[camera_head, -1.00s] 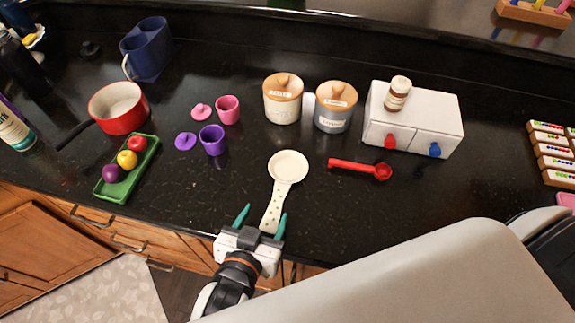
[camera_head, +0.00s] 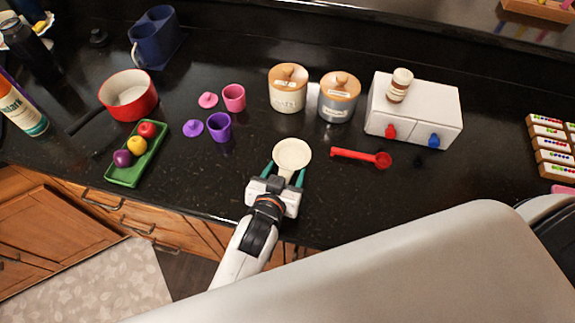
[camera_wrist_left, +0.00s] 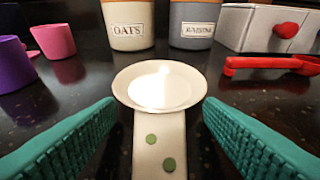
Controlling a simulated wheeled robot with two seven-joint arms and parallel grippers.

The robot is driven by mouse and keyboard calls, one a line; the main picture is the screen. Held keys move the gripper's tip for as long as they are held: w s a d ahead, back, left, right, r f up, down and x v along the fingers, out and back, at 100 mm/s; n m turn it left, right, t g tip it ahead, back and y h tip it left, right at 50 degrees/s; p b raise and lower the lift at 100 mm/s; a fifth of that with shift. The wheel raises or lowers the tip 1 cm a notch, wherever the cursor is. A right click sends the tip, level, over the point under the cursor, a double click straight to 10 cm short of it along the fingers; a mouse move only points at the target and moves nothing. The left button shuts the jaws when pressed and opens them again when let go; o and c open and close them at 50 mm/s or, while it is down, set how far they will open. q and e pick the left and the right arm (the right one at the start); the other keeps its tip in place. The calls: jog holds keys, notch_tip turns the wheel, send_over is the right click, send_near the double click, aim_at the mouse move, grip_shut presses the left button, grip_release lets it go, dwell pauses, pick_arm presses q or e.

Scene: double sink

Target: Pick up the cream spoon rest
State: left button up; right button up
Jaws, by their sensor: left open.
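The cream spoon rest (camera_head: 292,153) lies on the dark counter, its round bowl pointing away from the front edge. In the left wrist view the spoon rest (camera_wrist_left: 160,88) shows its bowl and part of its handle with green dots. My left gripper (camera_head: 284,172) is open, its teal fingers on either side of the spoon rest near where handle meets bowl. In the wrist view a gap shows between each finger and the handle. The gripper hides most of the handle in the head view. My right gripper is not in view.
A red measuring spoon (camera_head: 362,157) lies to the right. Two canisters (camera_head: 288,90) (camera_head: 339,98) stand behind, with a white drawer box (camera_head: 413,112) right of them. Purple (camera_head: 219,128) and pink (camera_head: 234,98) cups stand left, beyond them a green tray (camera_head: 132,166).

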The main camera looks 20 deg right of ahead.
pick_arm(q)
jog(key=shift+s, duration=0.1)
jog(key=c, duration=1.2)
jog(key=shift+o, duration=0.2)
jog(key=shift+r, duration=0.1)
